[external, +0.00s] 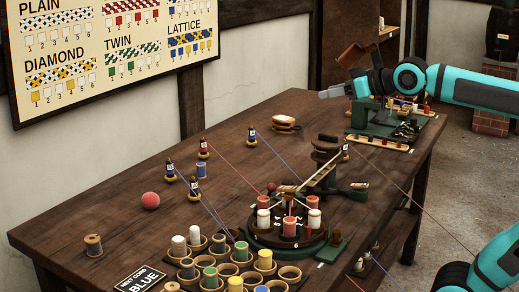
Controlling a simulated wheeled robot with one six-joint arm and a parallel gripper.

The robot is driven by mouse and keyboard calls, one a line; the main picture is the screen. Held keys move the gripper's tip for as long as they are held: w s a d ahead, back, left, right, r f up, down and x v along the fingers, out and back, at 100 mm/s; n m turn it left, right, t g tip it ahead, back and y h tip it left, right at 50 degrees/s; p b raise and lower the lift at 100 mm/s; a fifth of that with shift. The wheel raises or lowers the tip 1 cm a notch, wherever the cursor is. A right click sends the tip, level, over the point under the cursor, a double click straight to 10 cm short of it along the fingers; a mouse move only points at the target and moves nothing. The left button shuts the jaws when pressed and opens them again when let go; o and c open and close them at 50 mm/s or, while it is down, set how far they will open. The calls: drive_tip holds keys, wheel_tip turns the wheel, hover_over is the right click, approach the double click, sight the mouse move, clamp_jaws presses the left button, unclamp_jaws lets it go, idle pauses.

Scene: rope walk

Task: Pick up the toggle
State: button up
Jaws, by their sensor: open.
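My gripper (326,93) is at the upper right in the external view, at the end of the teal and black arm. It is empty and in the air above the far part of the table, left of the green stand. Its fingers look small here. I cannot pick out the toggle for certain. Small pieces lie on the green stand (362,119) and around the round green braiding stand (262,240), but they are too small to tell apart.
Red and white bobbins stand on the round stand, with cords running to weighted posts (203,149). Several cups (188,268), a red ball (150,200), a wooden spool (93,245) and a coil (285,122) are on the table. The table's left middle is mostly clear.

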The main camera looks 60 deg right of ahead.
drive_tip(key=w+a+g, duration=0.3)
drive_tip(key=w+g, duration=0.1)
drive_tip(key=w, duration=0.7)
drive_tip(key=g, duration=1)
hover_over(193, 179)
wheel_tip(193, 179, down, 12)
drive_tip(key=f, duration=1.1)
drive_tip(key=shift+a+f, duration=0.2)
drive_tip(key=shift+f, duration=0.05)
drive_tip(key=shift+d+f, duration=0.15)
drive_tip(key=shift+f, duration=1.2)
drive_tip(key=shift+d+f, duration=0.1)
drive_tip(key=shift+f, duration=1.25)
clamp_jaws()
drive_tip(key=shift+r, duration=0.1)
wheel_tip(193, 179, up, 10)
drive_tip(key=shift+f, duration=0.1)
